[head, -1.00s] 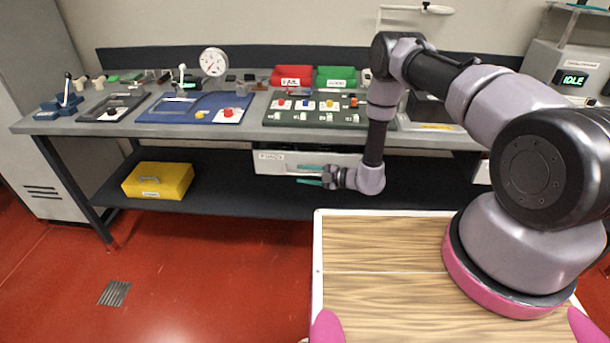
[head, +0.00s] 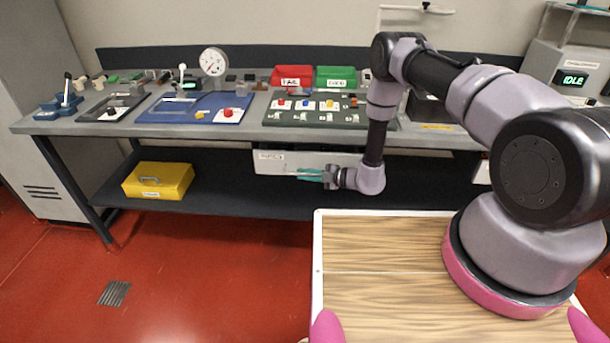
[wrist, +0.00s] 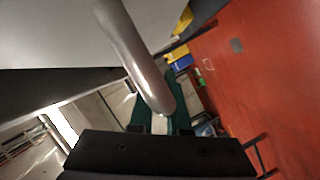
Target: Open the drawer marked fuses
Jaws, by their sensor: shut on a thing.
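The pale grey drawer (head: 275,167) hangs under the bench top, with a small label at its upper left that is too small to read with certainty. It appears pushed in. My gripper (head: 307,174) is at the drawer's front, its teal fingers shut on the drawer's handle. In the wrist view, the rounded metal handle (wrist: 135,55) runs down between the teal fingers of my gripper (wrist: 160,112). The pale drawer front (wrist: 60,30) fills the upper left there. My wrist hides the drawer's right part in the head view.
The bench top (head: 255,130) above holds panels, a gauge (head: 213,62), a red bin (head: 292,76) and a green bin (head: 336,76). A yellow box (head: 158,180) sits on the dark lower shelf (head: 230,195). Red floor in front at left is clear.

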